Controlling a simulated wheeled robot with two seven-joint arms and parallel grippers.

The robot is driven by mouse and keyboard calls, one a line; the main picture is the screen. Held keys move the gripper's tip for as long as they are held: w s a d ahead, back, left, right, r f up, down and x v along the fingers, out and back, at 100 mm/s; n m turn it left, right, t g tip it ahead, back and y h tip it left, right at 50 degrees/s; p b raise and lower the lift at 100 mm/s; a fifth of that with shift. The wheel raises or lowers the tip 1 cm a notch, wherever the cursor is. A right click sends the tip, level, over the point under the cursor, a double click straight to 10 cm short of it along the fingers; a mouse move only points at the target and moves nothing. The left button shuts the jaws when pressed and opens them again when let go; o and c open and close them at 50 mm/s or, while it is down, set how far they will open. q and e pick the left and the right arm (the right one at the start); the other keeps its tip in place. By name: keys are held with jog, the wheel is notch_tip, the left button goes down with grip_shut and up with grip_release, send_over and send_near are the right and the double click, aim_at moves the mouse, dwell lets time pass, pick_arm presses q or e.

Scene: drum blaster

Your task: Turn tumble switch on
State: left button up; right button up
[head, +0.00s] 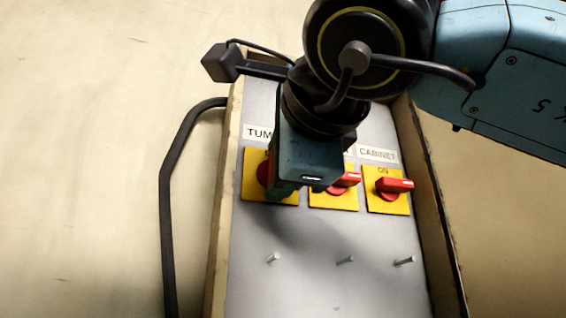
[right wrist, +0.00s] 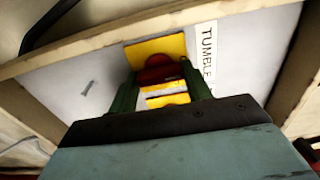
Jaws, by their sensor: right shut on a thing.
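The tumble switch is a red rotary knob (head: 263,173) on a yellow plate (head: 252,187), at the left of a row on a grey panel. Part of the label TUMBLE shows above it. My right gripper (head: 281,190) reaches down over this switch and hides most of it. In the right wrist view the red knob (right wrist: 159,70) sits between the two green fingers, which are shut on it. The knob's exact angle is hard to tell. My left gripper is not in view.
A middle red switch (head: 346,182) and the cabinet switch (head: 393,187) are close to the right on yellow plates. Several metal pins (head: 345,260) stick out lower on the panel. A raised wooden frame (head: 222,240) borders it. A black cable (head: 168,200) runs along the left.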

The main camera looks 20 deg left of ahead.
dwell(0.5)
jog(key=o, duration=0.7)
jog(key=b+v, duration=0.3)
jog(key=v, duration=1)
jog(key=shift+s+b, duration=0.25)
jog(key=shift+b, duration=0.1)
